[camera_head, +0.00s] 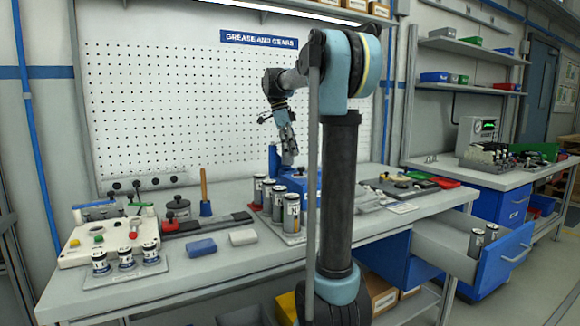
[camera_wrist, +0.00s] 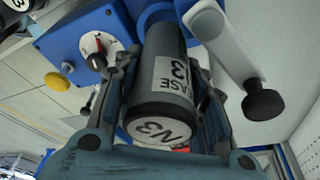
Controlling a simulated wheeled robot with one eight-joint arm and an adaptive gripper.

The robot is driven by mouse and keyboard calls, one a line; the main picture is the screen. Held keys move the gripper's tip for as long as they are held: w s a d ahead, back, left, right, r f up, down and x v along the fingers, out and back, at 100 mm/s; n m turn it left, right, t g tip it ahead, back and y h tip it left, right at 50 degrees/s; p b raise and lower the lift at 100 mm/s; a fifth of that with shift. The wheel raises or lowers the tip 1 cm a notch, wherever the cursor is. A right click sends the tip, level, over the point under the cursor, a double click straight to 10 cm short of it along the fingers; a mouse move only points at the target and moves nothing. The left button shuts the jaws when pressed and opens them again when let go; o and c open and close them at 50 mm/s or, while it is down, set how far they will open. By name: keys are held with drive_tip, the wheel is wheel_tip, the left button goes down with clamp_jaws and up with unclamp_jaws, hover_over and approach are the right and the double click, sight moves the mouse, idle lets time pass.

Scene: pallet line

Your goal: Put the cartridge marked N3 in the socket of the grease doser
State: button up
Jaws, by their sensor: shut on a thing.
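My gripper (camera_wrist: 162,75) is shut on a dark grey cartridge (camera_wrist: 165,88) with a white label and end cap marked N3. The far end of the cartridge is at the blue ring of the grease doser (camera_wrist: 68,38). I cannot tell how deep it sits in the socket, because the cartridge body hides the inside. In the head view my gripper (camera_head: 288,147) is above the blue grease doser (camera_head: 311,184), which is partly hidden by my arm column.
The doser has a dial (camera_wrist: 97,48), a yellow knob (camera_wrist: 55,80) and a grey lever with a black knob (camera_wrist: 264,104). Several cartridges stand on a tray (camera_head: 291,237) just left of it. An open drawer (camera_head: 497,262) with cartridges juts out at right.

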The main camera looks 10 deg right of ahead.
sight(291, 161)
drive_tip(key=shift+f, duration=2.4)
drive_tip(key=shift+f, duration=0.1)
drive_tip(key=o, duration=1)
drive_tip(key=v, duration=1.2)
drive_tip(key=shift+a, duration=0.1)
